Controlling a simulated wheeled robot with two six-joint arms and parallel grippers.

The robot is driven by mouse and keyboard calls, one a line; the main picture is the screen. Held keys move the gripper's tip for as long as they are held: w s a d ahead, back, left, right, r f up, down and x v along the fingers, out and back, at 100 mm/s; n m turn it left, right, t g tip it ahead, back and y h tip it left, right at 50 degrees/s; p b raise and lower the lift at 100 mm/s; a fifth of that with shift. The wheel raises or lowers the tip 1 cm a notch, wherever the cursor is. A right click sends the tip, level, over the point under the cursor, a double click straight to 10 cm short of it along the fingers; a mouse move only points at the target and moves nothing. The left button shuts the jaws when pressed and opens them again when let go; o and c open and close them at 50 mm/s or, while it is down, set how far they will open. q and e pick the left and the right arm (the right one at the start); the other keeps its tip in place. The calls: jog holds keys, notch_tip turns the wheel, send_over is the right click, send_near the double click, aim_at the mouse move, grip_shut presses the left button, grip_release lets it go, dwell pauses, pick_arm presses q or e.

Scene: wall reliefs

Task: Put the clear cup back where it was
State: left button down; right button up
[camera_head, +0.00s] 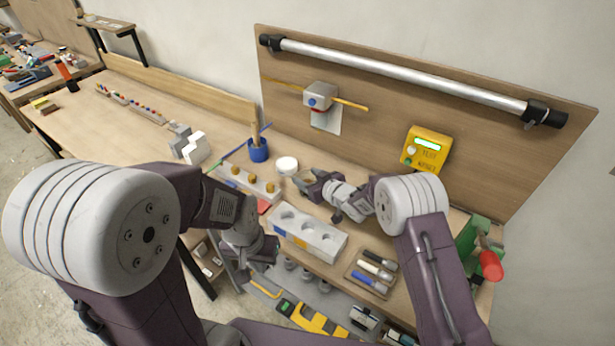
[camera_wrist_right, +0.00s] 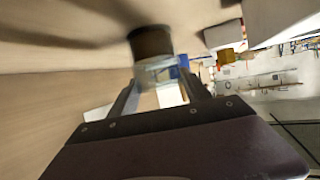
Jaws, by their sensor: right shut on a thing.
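My right gripper (camera_head: 314,184) is over the middle of the workbench, near the white block with round recesses (camera_head: 310,236). It is shut on the clear cup (camera_wrist_right: 160,72); in the right wrist view the cup sits between the fingertips, with a dark brown part at its upper end. In the head view the cup is mostly hidden by the gripper. Whether it touches the bench is unclear. My left gripper (camera_head: 258,262) is low by the bench's front edge, apart from the cup; its fingers are too unclear to judge.
A white round lid (camera_head: 287,165), a blue pot with a brush (camera_head: 258,151) and a holder with brass pegs (camera_head: 247,184) stand close left of the right gripper. A marker tray (camera_head: 371,273) lies right. A yellow tester (camera_head: 426,149) hangs on the back panel.

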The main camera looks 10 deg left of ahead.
jog(key=shift+s, duration=0.1)
jog(key=o, duration=1.5)
jog(key=shift+f, duration=0.1)
jog(key=shift+r, duration=0.2)
jog(key=b+v, duration=0.1)
jog(key=v, duration=1.1)
jog(key=shift+f, duration=0.1)
